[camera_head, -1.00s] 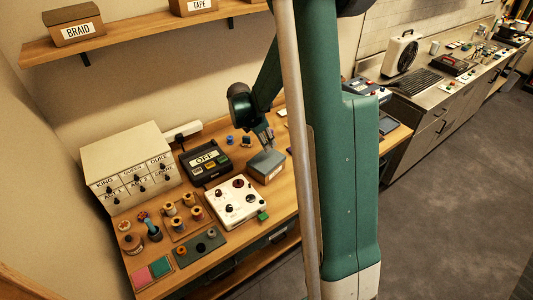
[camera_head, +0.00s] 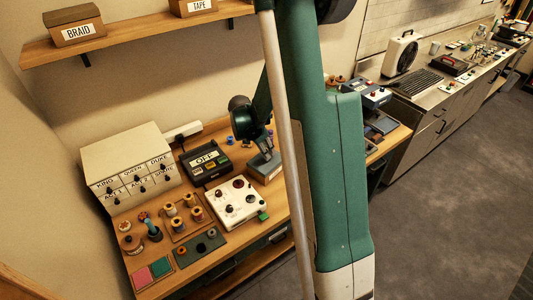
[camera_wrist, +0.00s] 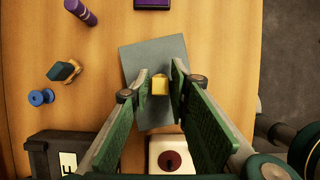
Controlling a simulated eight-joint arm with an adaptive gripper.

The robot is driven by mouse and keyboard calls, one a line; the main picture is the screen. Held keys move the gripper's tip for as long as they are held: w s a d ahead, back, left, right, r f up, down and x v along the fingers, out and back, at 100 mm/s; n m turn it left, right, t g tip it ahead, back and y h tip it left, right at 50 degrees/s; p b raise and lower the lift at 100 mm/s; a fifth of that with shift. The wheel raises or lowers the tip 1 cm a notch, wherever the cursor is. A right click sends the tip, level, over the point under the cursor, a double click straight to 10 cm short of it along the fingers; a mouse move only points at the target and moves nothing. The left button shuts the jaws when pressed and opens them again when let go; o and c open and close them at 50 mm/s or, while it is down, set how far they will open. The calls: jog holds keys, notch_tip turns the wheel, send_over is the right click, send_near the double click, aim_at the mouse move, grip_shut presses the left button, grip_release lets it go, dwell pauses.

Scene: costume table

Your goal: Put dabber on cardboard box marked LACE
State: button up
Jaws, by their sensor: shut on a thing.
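My gripper (camera_wrist: 160,80) is shut on a small yellow block (camera_wrist: 159,86), seemingly the dabber, though its shape is mostly hidden between the fingers. In the wrist view it is over the grey top of a box (camera_wrist: 150,48); I cannot tell whether it touches.
A white panel with knobs (camera_head: 237,202) and a black device marked OFF (camera_head: 204,164) stand left of the box. In the wrist view, a purple cylinder (camera_wrist: 80,11), a teal-and-brown piece (camera_wrist: 62,72) and a blue spool (camera_wrist: 41,97) lie on the table. Shelf boxes read BRAID (camera_head: 76,31) and TAPE (camera_head: 197,7).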

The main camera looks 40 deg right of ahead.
jog(key=shift+f, duration=0.7)
jog(key=shift+f, duration=0.15)
jog(key=o, duration=0.8)
jog(key=shift+v, duration=6.15)
jog(key=shift+a, duration=0.1)
